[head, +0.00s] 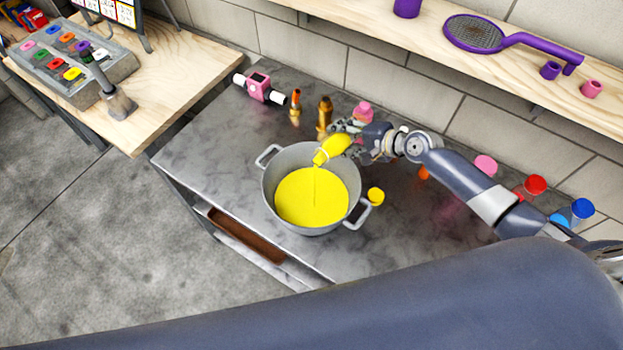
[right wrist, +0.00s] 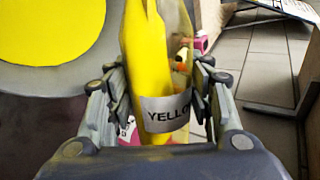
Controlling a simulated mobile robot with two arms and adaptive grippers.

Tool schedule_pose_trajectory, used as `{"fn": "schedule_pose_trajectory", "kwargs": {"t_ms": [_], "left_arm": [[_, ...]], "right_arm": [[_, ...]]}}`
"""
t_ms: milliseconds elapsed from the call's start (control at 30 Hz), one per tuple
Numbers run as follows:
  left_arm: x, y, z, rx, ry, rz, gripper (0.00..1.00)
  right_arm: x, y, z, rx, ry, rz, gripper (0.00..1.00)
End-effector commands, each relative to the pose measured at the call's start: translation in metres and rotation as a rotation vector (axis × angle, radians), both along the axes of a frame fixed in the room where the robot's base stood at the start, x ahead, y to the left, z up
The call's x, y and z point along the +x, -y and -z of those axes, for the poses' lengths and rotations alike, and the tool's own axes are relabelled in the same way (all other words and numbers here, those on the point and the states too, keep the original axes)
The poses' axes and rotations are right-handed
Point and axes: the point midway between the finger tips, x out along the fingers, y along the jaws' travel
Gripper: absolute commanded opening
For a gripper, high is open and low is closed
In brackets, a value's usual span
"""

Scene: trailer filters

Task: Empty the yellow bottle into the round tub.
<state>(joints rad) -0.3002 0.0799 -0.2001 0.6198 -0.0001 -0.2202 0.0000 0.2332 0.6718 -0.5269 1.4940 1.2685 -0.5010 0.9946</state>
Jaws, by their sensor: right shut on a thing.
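The yellow bottle (head: 334,147) is tilted over the round tub (head: 269,184), a grey pot with two side handles. A thin yellow stream falls from the bottle's neck into the yellow liquid (head: 308,198) in the tub. My right gripper (head: 346,138) is shut on the bottle. In the right wrist view, the bottle (right wrist: 150,75) with its "YELLOW" label sits between the fingers (right wrist: 160,110); part of it looks clear and part still holds yellow. The yellow liquid (right wrist: 45,40) shows at upper left there. My left gripper is not in view.
A yellow cap (head: 376,196) lies right of the tub. Behind it stand an orange bottle (head: 295,107), a brown bottle (head: 325,115), a pink bottle (head: 363,111) and a pink device (head: 259,88). Red (head: 536,184) and blue (head: 582,208) items stand at right. The front left counter is clear.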

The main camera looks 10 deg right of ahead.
Motion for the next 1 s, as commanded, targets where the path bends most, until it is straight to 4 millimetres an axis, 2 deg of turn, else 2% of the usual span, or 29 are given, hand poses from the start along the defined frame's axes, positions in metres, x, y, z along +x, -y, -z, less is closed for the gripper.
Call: {"fn": "schedule_pose_trajectory", "kwargs": {"t_ms": [1000], "left_arm": [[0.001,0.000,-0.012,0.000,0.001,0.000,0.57]], "right_arm": [[0.000,-0.001,-0.002,-0.039,0.030,0.000,0.15]]}}
